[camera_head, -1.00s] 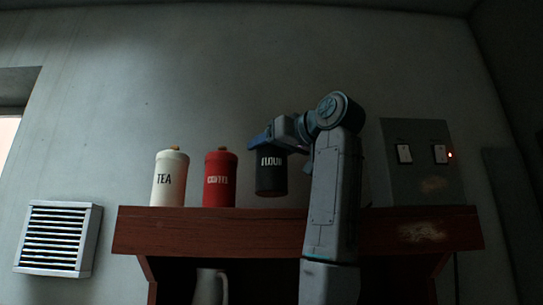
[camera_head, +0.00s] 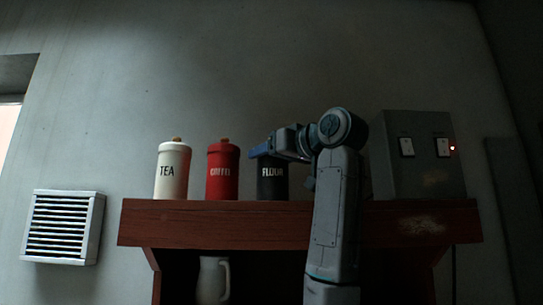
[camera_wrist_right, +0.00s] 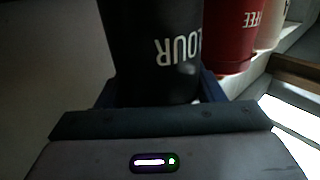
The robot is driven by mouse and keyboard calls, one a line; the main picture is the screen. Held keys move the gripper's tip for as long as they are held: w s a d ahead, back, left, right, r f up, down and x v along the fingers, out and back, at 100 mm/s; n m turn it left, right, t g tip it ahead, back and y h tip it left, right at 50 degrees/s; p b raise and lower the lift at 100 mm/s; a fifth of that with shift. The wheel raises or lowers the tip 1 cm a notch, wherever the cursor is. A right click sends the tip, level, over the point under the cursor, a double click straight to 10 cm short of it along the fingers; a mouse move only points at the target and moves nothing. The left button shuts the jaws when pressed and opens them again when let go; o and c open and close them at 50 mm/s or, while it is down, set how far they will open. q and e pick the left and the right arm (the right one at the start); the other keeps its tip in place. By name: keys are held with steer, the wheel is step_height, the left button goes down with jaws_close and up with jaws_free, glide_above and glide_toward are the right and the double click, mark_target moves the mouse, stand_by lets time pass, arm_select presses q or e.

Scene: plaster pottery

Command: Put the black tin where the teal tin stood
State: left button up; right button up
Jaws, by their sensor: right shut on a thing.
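The black tin (camera_head: 272,184), lettered FLOUR, is upright at shelf level, right of the red tin. Whether its base touches the shelf I cannot tell. My right gripper (camera_head: 268,152) is shut on its upper part. In the right wrist view the black tin (camera_wrist_right: 150,50) sits between the fingers of my right gripper (camera_wrist_right: 158,92). No teal tin is in view. My left gripper is not in view.
A white TEA tin (camera_head: 172,170) and a red COFFEE tin (camera_head: 222,172) stand on the red-brown shelf (camera_head: 200,222), left of the black tin. A grey switch box (camera_head: 425,160) stands at the right. A pale jug (camera_head: 212,280) is below.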

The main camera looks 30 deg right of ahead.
steer(key=o, duration=1.1)
steer(key=shift+o, duration=1)
steer(key=shift+w+d+f, duration=0.15)
steer(key=shift+d, duration=0.05)
steer(key=shift+r+p, duration=0.35)
steer(key=shift+p, duration=0.05)
steer(key=s+d+b, duration=0.1)
steer(key=s+b, duration=0.5)
steer(key=s, duration=0.6)
steer(key=shift+d, duration=0.15)
steer(key=shift+f, duration=0.1)
